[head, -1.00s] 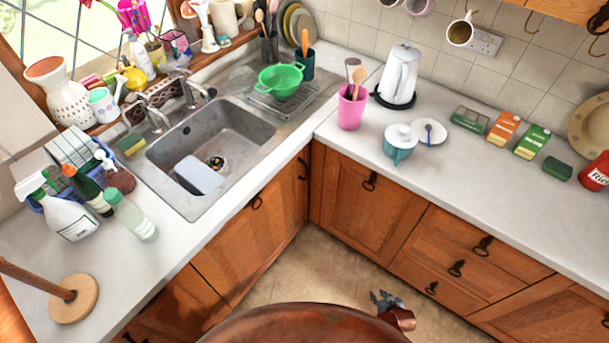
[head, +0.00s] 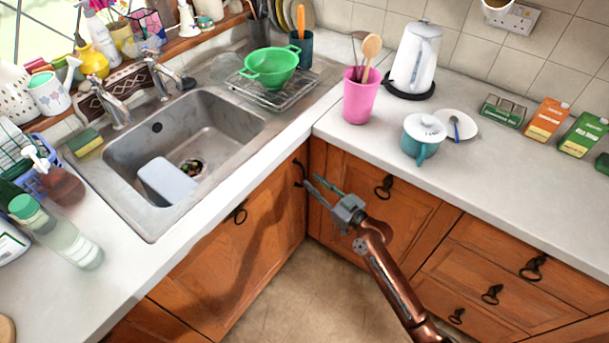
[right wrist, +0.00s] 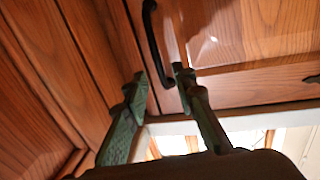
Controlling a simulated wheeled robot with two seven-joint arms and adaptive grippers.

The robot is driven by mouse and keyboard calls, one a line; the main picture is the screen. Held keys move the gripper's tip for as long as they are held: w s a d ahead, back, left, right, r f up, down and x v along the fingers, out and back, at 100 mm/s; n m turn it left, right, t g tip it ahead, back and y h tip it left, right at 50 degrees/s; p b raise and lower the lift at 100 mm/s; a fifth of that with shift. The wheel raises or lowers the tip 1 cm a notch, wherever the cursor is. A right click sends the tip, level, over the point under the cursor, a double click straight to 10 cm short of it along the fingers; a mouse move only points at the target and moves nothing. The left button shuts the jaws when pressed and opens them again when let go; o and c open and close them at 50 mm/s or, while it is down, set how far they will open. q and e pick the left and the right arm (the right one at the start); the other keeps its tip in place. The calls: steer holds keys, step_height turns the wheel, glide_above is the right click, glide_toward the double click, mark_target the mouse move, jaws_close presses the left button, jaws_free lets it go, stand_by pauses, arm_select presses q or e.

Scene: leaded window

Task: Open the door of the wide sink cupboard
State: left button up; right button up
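The wide wooden sink cupboard door (head: 215,275) is under the sink counter and looks shut. A black handle (head: 299,173) is at its right end near the inner corner, and a black ring handle (head: 239,213) sits further left. My right gripper (head: 314,182) is just right of the corner handle, with its fingers pointing at it. In the right wrist view, the fingers (right wrist: 159,76) are apart and the black handle (right wrist: 153,42) shows between and just beyond their tips. Whether they touch it I cannot tell. My left gripper is out of view.
The neighbouring cupboard (head: 365,195) and drawers (head: 480,280) stand close on the right, with black ring handles. Above are the worktop (head: 375,140), pink pot (head: 360,98) and teal pot (head: 420,145). The floor (head: 310,300) between the cupboards is clear.

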mark_target(304, 175)
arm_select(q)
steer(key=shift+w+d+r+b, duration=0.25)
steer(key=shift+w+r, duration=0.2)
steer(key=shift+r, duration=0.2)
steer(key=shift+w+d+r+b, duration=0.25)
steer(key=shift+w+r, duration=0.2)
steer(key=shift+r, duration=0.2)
arm_select(e)
steer(key=shift+x, duration=2.7)
steer(key=shift+f, duration=0.1)
steer(key=shift+c, duration=0.4)
jaws_close()
steer(key=shift+d, duration=0.1)
